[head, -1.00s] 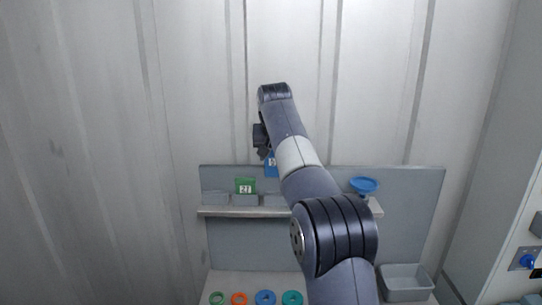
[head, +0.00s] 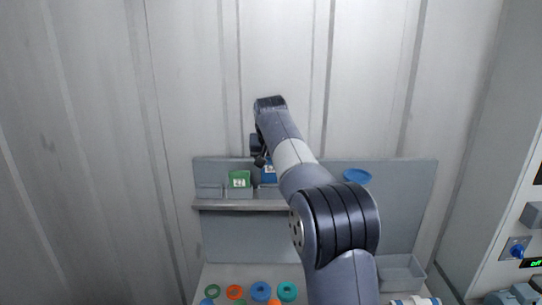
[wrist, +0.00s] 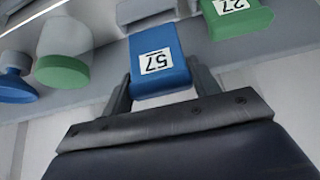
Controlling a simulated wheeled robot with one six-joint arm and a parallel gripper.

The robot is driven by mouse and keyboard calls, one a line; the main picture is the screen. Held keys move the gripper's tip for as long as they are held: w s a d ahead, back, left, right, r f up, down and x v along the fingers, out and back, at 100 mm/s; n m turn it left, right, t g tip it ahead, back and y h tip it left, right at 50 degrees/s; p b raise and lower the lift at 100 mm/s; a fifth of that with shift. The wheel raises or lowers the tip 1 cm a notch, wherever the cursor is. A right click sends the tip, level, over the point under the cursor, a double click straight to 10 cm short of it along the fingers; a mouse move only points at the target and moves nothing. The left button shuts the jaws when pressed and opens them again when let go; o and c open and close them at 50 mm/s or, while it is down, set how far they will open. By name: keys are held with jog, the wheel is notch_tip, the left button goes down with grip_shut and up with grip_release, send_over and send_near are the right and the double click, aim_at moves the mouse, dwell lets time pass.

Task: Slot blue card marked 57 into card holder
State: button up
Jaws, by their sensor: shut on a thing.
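The blue card (wrist: 158,62) has a white label reading 57, upside down in the wrist view. My gripper (wrist: 162,84) is shut on it, one finger at each side edge. In the head view the blue card (head: 269,174) shows beside my arm, with my gripper (head: 262,160) above it. The grey card holder (head: 239,193) is a row of slots on the shelf. The card's lower end is at a grey slot (wrist: 143,10) of the holder in the wrist view. I cannot tell how deep it sits. My arm hides the slots to the right.
A green card (head: 240,178) with a numbered label stands in the slot left of the blue card. A blue funnel-like piece (head: 358,176) is right on the shelf (head: 230,205). Several coloured rings (head: 261,291) and a grey bin (head: 402,272) lie below.

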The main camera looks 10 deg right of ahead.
aim_at(271, 172)
jog(key=shift+f+b, duration=0.55)
jog(key=shift+f, duration=1.65)
jog(key=shift+f, duration=0.2)
jog(key=o, duration=1)
jog(key=b+v, duration=0.1)
jog(key=v, duration=1)
jog(key=shift+f, duration=0.1)
jog(key=shift+f, duration=0.1)
jog(key=p+x, duration=0.1)
jog(key=x, duration=0.9)
jog(key=shift+w+f, duration=0.25)
jog(key=shift+w, duration=0.05)
jog(key=shift+r, duration=0.35)
